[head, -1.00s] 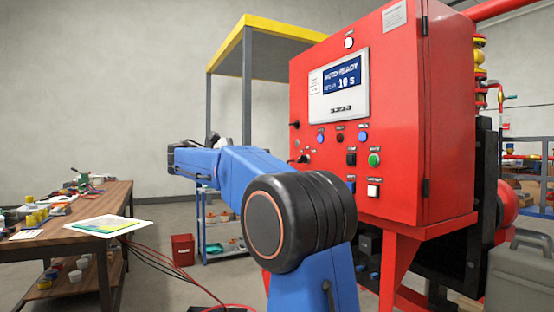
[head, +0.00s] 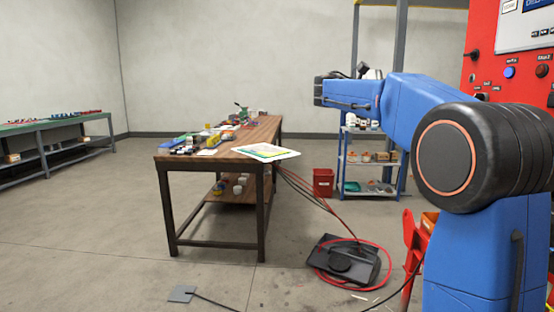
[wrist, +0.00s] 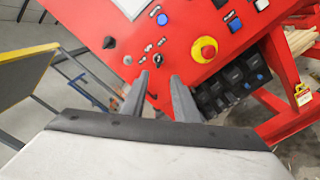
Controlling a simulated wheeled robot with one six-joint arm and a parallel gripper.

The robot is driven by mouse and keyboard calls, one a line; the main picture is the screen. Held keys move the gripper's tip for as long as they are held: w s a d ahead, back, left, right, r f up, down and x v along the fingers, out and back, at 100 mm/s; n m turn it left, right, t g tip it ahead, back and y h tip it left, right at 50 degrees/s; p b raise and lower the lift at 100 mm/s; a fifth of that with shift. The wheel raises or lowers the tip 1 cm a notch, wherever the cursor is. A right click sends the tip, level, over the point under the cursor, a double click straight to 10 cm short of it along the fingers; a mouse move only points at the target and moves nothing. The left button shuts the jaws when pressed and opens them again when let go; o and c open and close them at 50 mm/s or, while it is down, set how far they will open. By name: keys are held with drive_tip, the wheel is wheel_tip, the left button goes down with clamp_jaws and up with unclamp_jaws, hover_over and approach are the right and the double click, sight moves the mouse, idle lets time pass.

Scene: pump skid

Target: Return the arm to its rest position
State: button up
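My blue arm (head: 410,105) stands on the right in the head view, bent at its big black joint, with its far end pointing left. My gripper (wrist: 159,75) shows in the wrist view with its two grey fingers apart and nothing between them. The fingers point toward the red control panel (wrist: 180,58), which carries a red-and-yellow emergency stop button (wrist: 205,50), a black selector knob (wrist: 109,42) and several blue buttons. I cannot tell whether the fingertips touch the panel, but they appear clear of it. The fingers are not clear in the head view.
A wooden workbench (head: 262,188) with papers and small items stands in the middle. A shelf rack (head: 350,160) and a red bin (head: 323,182) are behind it. A dark object with red hose (head: 340,262) lies on the floor.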

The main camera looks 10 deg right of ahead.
drive_tip(key=s+a+f+t+y, duration=0.35)
drive_tip(key=s+f, duration=0.45)
drive_tip(key=f, duration=0.3)
drive_tip(key=s+a+f+t+y, duration=0.2)
drive_tip(key=s+f+y, duration=0.4)
drive_tip(key=f, duration=0.5)
drive_tip(key=s+a+f+m+t+y, duration=0.1)
drive_tip(key=s+a+f+y, duration=0.3)
drive_tip(key=s+a+f, duration=0.5)
drive_tip(key=s+a+f+m+t+y, duration=0.2)
drive_tip(key=s+a+f+m+y, duration=0.2)
drive_tip(key=s+a+f, duration=0.5)
wheel_tip(320, 180, down, 6)
drive_tip(key=shift+s+a, duration=0.25)
drive_tip(key=shift+s, duration=0.1)
